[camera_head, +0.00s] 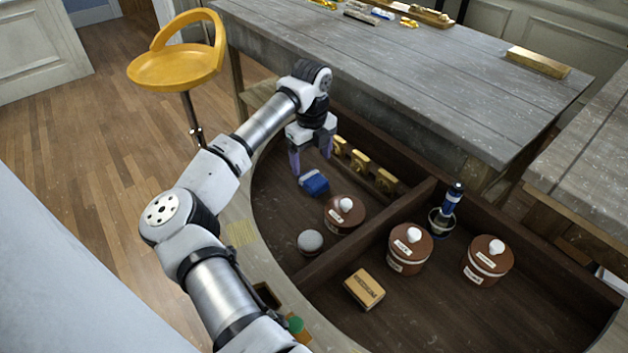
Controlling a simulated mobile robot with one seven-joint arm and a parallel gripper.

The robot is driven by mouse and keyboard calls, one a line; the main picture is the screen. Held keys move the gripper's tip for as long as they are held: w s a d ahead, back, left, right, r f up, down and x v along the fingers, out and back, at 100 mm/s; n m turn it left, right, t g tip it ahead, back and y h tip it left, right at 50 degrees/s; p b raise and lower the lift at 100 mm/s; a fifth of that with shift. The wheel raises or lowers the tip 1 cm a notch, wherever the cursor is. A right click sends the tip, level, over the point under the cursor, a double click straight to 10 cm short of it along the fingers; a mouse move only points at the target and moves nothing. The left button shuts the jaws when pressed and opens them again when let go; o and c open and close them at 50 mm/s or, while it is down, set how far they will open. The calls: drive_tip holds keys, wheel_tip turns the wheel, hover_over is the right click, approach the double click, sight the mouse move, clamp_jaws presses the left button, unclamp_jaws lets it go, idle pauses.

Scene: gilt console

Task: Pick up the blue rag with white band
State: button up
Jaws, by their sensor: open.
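The blue rag with a white band (314,183) lies folded on the dark wooden floor of the left compartment of the console (262,188). My gripper (311,165) points down just above the rag, with its two purple-grey fingers apart. One finger is to the upper left of the rag and the other to its upper right. Nothing shows between the fingers. I cannot tell from this view how high the fingertips are above the rag.
A brown lidded pot (345,214) and a grey ball (310,242) are near the rag. Gold ornaments (362,163) line the back wall. A divider (365,232) separates more pots (410,248), a box (364,289) and a blue-handled tool (452,200). A grey table (400,70) stands behind.

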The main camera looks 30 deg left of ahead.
sight(313, 178)
drive_tip(key=shift+d+f+p, duration=0.1)
drive_tip(key=shift+f+p, duration=0.75)
drive_tip(key=shift+f, duration=2.4)
drive_tip(key=shift+c, duration=0.2)
drive_tip(key=c, duration=1)
drive_tip(key=shift+r, duration=0.15)
wheel_tip(313, 178, up, 20)
drive_tip(key=b, duration=0.3)
drive_tip(key=shift+o, duration=1.4)
drive_tip(key=shift+c, duration=1.1)
